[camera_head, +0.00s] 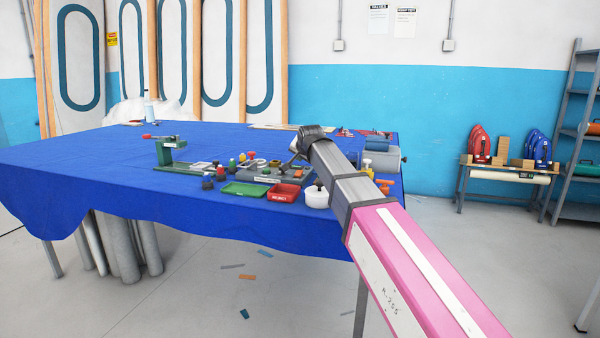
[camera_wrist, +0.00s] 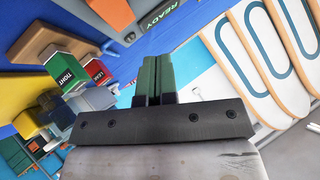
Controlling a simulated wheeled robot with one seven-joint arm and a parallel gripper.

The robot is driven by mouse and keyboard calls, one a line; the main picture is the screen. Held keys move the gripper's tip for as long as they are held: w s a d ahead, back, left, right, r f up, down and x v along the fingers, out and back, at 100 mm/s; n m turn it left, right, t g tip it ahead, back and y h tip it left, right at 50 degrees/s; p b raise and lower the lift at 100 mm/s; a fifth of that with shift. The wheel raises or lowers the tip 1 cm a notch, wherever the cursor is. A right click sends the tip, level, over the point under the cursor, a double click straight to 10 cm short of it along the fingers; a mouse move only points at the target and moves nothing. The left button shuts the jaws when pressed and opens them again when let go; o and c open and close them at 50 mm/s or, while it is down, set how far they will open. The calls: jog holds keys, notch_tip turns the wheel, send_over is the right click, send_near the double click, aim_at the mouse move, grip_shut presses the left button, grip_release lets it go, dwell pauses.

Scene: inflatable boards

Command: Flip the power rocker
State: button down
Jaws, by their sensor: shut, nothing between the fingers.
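I cannot clearly pick out a power rocker in either view. In the wrist view, an orange part (camera_wrist: 112,12) shows at the top edge beside a green READY label (camera_wrist: 162,12); I cannot tell whether it is the rocker. My gripper (camera_wrist: 157,65) has its green fingers together, with nothing between them, over the blue cloth. In the head view, my arm reaches across the table's right part, and its dark end (camera_head: 310,132) is above a grey fixture (camera_head: 285,177). The fingers are small and partly hidden there.
The blue-covered table (camera_head: 90,165) carries a green stand (camera_head: 180,165), a green tray (camera_head: 245,190), a red tray (camera_head: 284,193) and a white pot (camera_head: 317,197). The wrist view shows a green TIGHT block (camera_wrist: 67,77) and a red LEAK block (camera_wrist: 94,70) close to my gripper's left. The table's left is mostly clear.

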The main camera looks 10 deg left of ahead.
aim_at(301, 171)
jog(key=shift+w+f, duration=0.2)
jog(key=shift+f, duration=0.9)
jog(key=shift+f, duration=0.1)
dwell(1.2)
jog(key=shift+w+f, duration=0.1)
jog(key=shift+f, duration=0.2)
jog(key=shift+f, duration=0.35)
dwell(0.7)
jog(key=shift+r, duration=0.1)
jog(key=shift+r, duration=0.7)
jog(key=shift+r, duration=0.1)
jog(key=shift+s+r, duration=0.25)
jog(key=shift+r, duration=0.95)
jog(key=shift+s+r, duration=0.25)
jog(key=shift+r, duration=0.95)
